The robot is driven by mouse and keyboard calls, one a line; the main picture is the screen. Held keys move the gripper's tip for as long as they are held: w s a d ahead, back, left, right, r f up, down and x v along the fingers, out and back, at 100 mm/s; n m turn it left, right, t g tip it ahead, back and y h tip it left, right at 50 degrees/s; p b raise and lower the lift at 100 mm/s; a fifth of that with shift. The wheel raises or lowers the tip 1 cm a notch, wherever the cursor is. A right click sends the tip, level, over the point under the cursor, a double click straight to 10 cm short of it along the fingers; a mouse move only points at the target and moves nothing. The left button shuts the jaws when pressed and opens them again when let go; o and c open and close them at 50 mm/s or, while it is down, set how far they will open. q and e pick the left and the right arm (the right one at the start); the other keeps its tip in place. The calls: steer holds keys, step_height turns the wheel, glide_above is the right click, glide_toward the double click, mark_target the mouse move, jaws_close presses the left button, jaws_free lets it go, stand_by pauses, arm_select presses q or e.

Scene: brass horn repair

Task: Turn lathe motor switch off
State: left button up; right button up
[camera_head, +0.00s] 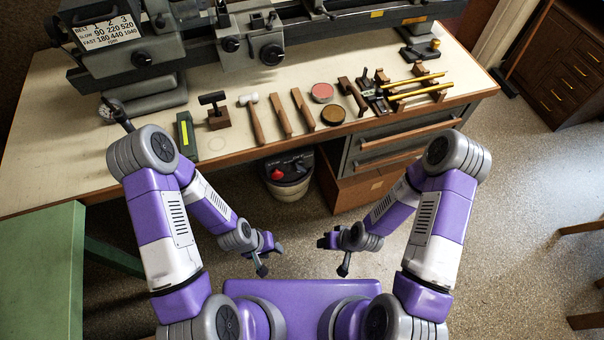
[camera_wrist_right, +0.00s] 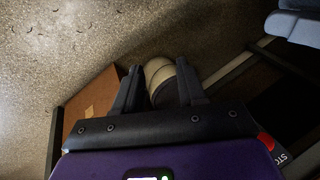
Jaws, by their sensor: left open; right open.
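The lathe (camera_head: 190,45) stands along the back of the bench in the head view. A dark box with a red knob (camera_head: 277,174), which looks like the motor switch, is under the bench front. In the right wrist view a red part (camera_wrist_right: 266,142) and a dark plate lettered "STO" (camera_wrist_right: 283,158) show at lower right, partly cut off. My left gripper (camera_head: 269,257) is open and empty, in front of the bench and nearer me than the switch box. My right gripper (camera_head: 334,255) is open and empty too; its spread fingers show in the wrist view (camera_wrist_right: 160,80).
A pale bucket (camera_head: 288,190) stands below the switch box; it seems to show between my right fingers. A brown box (camera_head: 350,188) and drawers (camera_head: 400,140) are to its right. Hand tools, including a mallet (camera_head: 252,115), lie along the bench (camera_head: 225,165). A green table (camera_head: 40,270) is at left.

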steer(key=w+a+n+t+y, duration=0.1)
steer(key=w+a+n+t, duration=0.2)
steer(key=w+a+n, duration=0.15)
steer(key=n+t, duration=0.7)
steer(key=t, duration=0.5)
glide_toward(302, 172)
steer(key=w, duration=0.1)
steer(key=b+x, duration=0.1)
steer(key=x, duration=0.6)
steer(key=shift+w+a+f, duration=0.15)
steer(key=shift+w+a, duration=0.1)
jaws_close()
